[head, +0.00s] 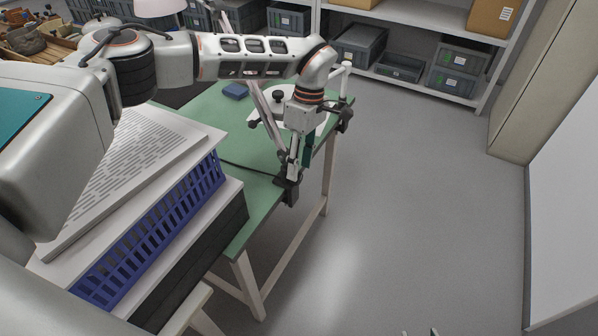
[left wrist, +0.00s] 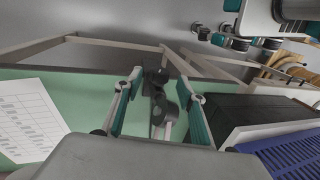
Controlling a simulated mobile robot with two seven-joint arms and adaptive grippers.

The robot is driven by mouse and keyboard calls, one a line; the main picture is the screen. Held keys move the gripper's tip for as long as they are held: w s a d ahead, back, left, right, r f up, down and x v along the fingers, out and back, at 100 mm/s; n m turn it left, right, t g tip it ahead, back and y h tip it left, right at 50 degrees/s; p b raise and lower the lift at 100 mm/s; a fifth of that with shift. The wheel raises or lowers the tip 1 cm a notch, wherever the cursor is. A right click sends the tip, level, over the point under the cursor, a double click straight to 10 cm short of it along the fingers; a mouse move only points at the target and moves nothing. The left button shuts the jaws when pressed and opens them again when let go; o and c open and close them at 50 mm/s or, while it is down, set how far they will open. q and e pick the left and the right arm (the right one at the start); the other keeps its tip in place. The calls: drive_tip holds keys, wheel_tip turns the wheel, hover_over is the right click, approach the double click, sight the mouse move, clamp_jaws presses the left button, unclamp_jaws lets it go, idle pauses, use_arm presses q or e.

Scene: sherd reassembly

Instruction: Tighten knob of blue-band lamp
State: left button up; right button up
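My left gripper (head: 299,163) points down at the front edge of the green table. In the left wrist view its two teal-padded fingers (left wrist: 160,88) stand apart, with a dark clamp and joint of a lamp (left wrist: 155,76) seen between them. I cannot tell whether they touch it. In the head view the dark clamp (head: 288,189) sits on the table edge just below the fingers, with a slim silver lamp arm (head: 266,112) rising from it. No blue band can be made out, and the knob is not clearly distinguishable. My right gripper is not clearly seen.
A blue basket (head: 150,243) and a white slotted panel (head: 140,165) stand left of the lamp. A small blue block (head: 235,91) lies farther back on the table (head: 215,115). A printed sheet (left wrist: 28,118) shows in the left wrist view. The floor (head: 420,190) to the right is clear.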

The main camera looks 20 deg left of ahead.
use_arm(q)
drive_tip(key=v, duration=0.8)
drive_tip(key=shift+r, duration=0.4)
